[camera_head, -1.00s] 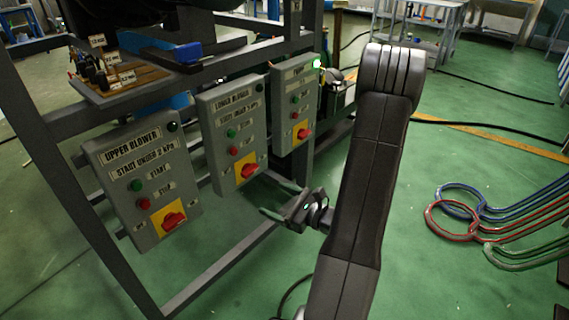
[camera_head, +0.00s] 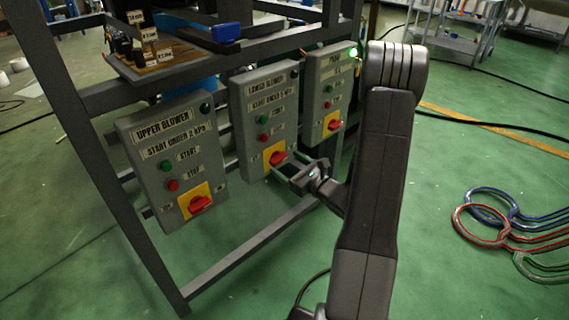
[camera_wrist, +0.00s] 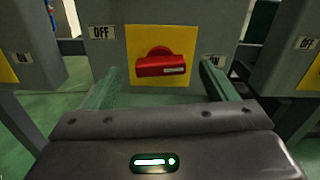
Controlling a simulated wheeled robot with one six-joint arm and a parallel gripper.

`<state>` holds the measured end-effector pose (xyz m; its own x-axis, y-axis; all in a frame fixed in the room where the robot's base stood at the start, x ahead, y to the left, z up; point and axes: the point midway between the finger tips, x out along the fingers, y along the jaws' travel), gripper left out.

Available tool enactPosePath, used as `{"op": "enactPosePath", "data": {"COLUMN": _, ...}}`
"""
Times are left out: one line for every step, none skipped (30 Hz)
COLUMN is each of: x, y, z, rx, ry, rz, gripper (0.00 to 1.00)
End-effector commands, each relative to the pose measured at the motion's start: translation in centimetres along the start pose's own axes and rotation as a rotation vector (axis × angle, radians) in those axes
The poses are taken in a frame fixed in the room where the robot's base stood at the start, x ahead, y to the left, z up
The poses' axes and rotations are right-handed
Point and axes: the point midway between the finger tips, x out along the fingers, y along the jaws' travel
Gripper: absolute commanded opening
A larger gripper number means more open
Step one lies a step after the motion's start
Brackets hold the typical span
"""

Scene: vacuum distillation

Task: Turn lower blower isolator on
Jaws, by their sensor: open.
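The lower blower box (camera_head: 262,98) is the middle grey panel on the frame, with green and red buttons above its isolator. The isolator is a red rotary handle (camera_head: 277,158) on a yellow plate (camera_wrist: 183,42). In the wrist view the red handle (camera_wrist: 160,65) lies roughly horizontal, between an OFF label (camera_wrist: 101,32) on the left and a partly hidden ON label (camera_wrist: 213,62) on the right. My gripper (camera_head: 283,163) is open in front of the handle. Its green fingers stand to the left and right of the handle, without visible contact.
The upper blower box (camera_head: 190,130) with its red isolator (camera_head: 200,204) stands to the left. A third box (camera_head: 330,85) with a lit green lamp (camera_head: 353,52) is to the right. A steel frame bar (camera_head: 250,250) runs below. Coloured hoses (camera_head: 485,215) lie on the floor at right.

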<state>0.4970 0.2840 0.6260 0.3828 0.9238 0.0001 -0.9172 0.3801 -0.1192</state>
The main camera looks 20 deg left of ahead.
Motion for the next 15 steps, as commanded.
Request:
{"op": "enactPosePath", "data": {"x": 0.7, "y": 0.1, "z": -0.1, "rx": -0.002, "ry": -0.001, "rz": 0.003, "gripper": 0.78}}
{"op": "enactPosePath", "data": {"x": 1.1, "y": 0.0, "z": -0.1, "rx": -0.002, "ry": -0.001, "rz": 0.003, "gripper": 0.78}}
{"op": "enactPosePath", "data": {"x": 1.5, "y": 0.0, "z": 0.0, "rx": -0.001, "ry": -0.001, "rz": 0.003, "gripper": 0.78}}
{"op": "enactPosePath", "data": {"x": 1.7, "y": 0.0, "z": 0.0, "rx": -0.001, "ry": -0.001, "rz": 0.002, "gripper": 0.78}}
{"op": "enactPosePath", "data": {"x": 1.9, "y": 0.0, "z": 0.0, "rx": -0.001, "ry": 0.0, "rz": 0.001, "gripper": 0.78}}
{"op": "enactPosePath", "data": {"x": 2.1, "y": 0.0, "z": 0.0, "rx": -0.001, "ry": 0.0, "rz": 0.001, "gripper": 0.78}}
{"op": "enactPosePath", "data": {"x": 2.2, "y": 0.0, "z": 0.0, "rx": -0.001, "ry": 0.0, "rz": 0.0, "gripper": 0.78}}
{"op": "enactPosePath", "data": {"x": 2.3, "y": 0.0, "z": 0.0, "rx": -0.001, "ry": 0.0, "rz": 0.0, "gripper": 0.78}}
{"op": "enactPosePath", "data": {"x": 2.3, "y": 0.0, "z": 0.0, "rx": -0.001, "ry": 0.0, "rz": 0.0, "gripper": 0.78}}
{"op": "enactPosePath", "data": {"x": 2.4, "y": 0.0, "z": 0.0, "rx": -0.001, "ry": 0.0, "rz": 0.0, "gripper": 0.78}}
{"op": "enactPosePath", "data": {"x": 2.4, "y": 0.0, "z": 0.0, "rx": -0.001, "ry": 0.0, "rz": 0.0, "gripper": 0.78}}
{"op": "enactPosePath", "data": {"x": 2.4, "y": 0.0, "z": 0.0, "rx": 0.0, "ry": 0.0, "rz": 0.0, "gripper": 0.78}}
{"op": "enactPosePath", "data": {"x": 2.4, "y": 0.0, "z": 0.0, "rx": 0.0, "ry": 0.0, "rz": 0.0, "gripper": 0.78}}
{"op": "enactPosePath", "data": {"x": 2.4, "y": 0.0, "z": 0.0, "rx": 0.0, "ry": 0.0, "rz": 0.0, "gripper": 0.78}}
{"op": "enactPosePath", "data": {"x": 2.3, "y": 0.0, "z": 0.0, "rx": 0.0, "ry": 0.0, "rz": 0.0, "gripper": 0.78}}
